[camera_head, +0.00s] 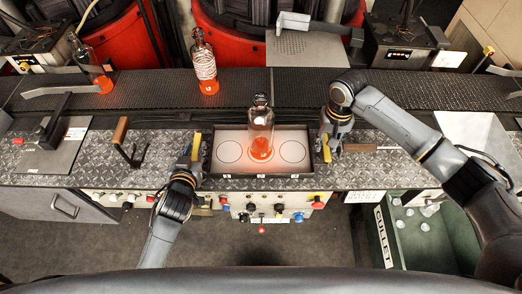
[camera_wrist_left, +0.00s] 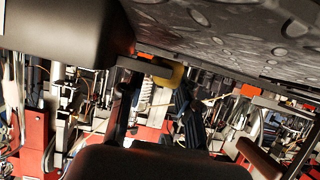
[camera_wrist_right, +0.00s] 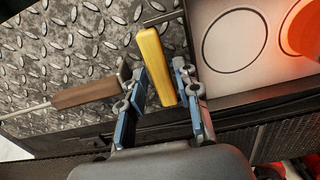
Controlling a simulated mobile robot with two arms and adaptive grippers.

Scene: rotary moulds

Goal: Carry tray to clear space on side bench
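The tray (camera_head: 209,165) rests on the diamond-plate bench, with circles marked on its pale base and a yellow handle at each end. A clear bottle with a glowing orange base (camera_head: 260,135) stands upright on its middle circle. My left gripper (camera_head: 190,160) is at the left yellow handle (camera_head: 196,147); in the left wrist view its fingers are apart, with the handle's end (camera_wrist_left: 170,75) near them. My right gripper (camera_head: 328,150) is at the right handle; in the right wrist view its open fingers straddle that yellow handle (camera_wrist_right: 156,65) with gaps visible. The side bench cannot be identified with certainty.
A conveyor (camera_head: 140,95) runs behind the bench, carrying two glowing bottles, one patterned (camera_head: 204,65) and one clear (camera_head: 92,65). A wooden-handled tool (camera_head: 360,147) lies right of the tray. A green cullet bin (camera_head: 425,235) stands at lower right. Control knobs line the bench front.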

